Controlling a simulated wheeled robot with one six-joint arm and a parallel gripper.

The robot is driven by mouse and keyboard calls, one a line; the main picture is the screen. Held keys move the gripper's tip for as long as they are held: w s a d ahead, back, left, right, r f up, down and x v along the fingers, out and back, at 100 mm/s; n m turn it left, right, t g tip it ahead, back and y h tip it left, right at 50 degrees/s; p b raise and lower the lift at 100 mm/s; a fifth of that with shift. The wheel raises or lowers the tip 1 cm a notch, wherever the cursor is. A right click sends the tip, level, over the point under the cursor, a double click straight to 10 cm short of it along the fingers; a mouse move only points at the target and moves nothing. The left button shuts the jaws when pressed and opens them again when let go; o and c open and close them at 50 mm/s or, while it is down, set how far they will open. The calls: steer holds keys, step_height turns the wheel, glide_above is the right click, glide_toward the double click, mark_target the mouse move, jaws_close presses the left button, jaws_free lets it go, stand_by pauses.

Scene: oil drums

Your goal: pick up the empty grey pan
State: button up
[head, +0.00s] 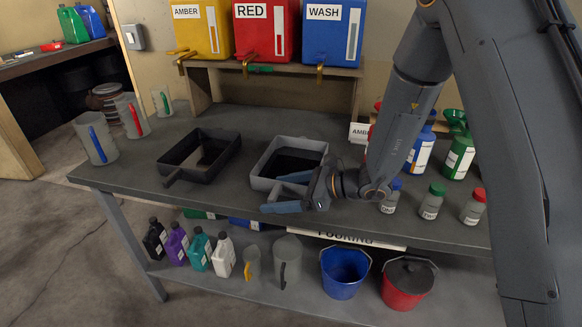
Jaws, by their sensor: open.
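The grey pan (259,183) sits on the dark workbench, right of a black pan (215,133). It is a square, low-walled pan with a dark inside. I cannot tell whether that dark area is a bare floor or liquid. My gripper (284,192) is open at the pan's near side, its fingers pointing left. One finger is by the near wall and the other is nearer the bench's front edge. A grey part of the pan, perhaps its handle, shows between the fingers. I cannot tell whether they touch it. The gripper hides the pan's near right corner.
The black pan's handle points front left. Clear jugs (96,141) stand at the bench's left end. Small bottles (431,202) and larger bottles (459,157) stand to the right. Amber, red and wash tanks (332,50) are behind. Buckets (344,277) and bottles fill the lower shelf.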

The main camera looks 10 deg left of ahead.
steer(key=shift+x, duration=0.75)
steer(key=c, duration=1.8)
steer(key=shift+r, duration=0.15)
